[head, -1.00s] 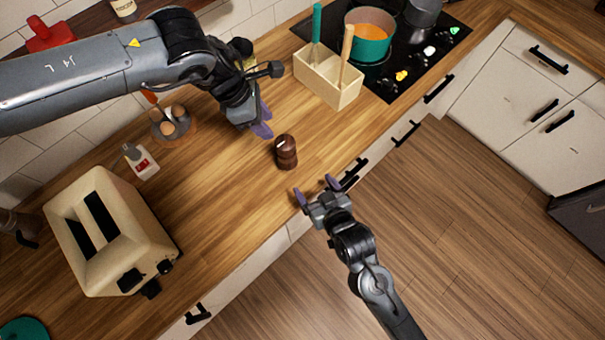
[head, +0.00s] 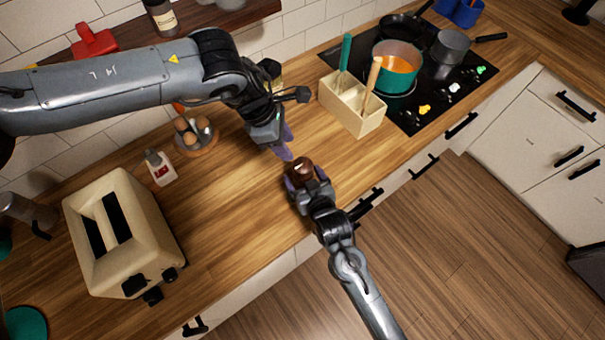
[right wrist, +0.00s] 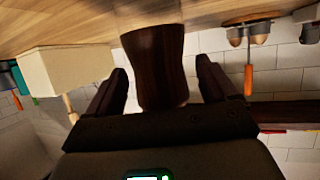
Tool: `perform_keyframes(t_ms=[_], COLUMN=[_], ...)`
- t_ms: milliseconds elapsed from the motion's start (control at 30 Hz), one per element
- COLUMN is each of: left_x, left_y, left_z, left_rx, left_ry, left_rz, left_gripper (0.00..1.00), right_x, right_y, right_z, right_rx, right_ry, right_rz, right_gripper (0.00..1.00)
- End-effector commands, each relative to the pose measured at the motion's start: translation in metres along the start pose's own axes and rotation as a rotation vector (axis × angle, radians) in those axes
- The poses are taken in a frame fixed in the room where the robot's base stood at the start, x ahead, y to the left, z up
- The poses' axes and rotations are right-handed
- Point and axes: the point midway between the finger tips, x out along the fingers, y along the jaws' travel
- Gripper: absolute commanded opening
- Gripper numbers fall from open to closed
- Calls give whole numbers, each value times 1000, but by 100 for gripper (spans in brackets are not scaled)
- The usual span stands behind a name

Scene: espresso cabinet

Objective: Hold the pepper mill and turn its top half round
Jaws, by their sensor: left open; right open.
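The dark brown pepper mill (head: 301,169) stands on the wooden counter near its front edge, its lower part hidden in the head view by my right gripper. My right gripper (head: 302,184) is open with its fingers on either side of the mill. In the right wrist view the mill (right wrist: 157,65) sits between the two spread fingers, with gaps on both sides. My left gripper (head: 285,146) is open and empty, just behind and left of the mill, above the counter.
A cream utensil box (head: 352,105) stands behind right of the mill, before the hob with a teal pot (head: 396,68). Counter between toaster and mill is clear.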

Motion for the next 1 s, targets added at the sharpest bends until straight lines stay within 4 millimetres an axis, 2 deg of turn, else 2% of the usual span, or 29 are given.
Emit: perform_keyframes(t_ms=[200, 500, 567, 1000], left_x=[0, 0, 0, 0], left_y=[0, 0, 0, 0], left_z=[0, 0, 0, 0], left_rx=[0, 0, 0, 0], left_ry=[0, 0, 0, 0], left_rz=[0, 0, 0, 0], left_gripper=[43, 43, 43, 43], right_x=[12, 13, 13, 13], right_y=[0, 0, 0, 0], right_z=[-1, -1, 0, 0], right_rx=[1, 1, 1, 1], right_ry=[1, 1, 1, 1], right_rz=[0, 0, 0, 0], right_gripper=[85, 85, 78, 10])
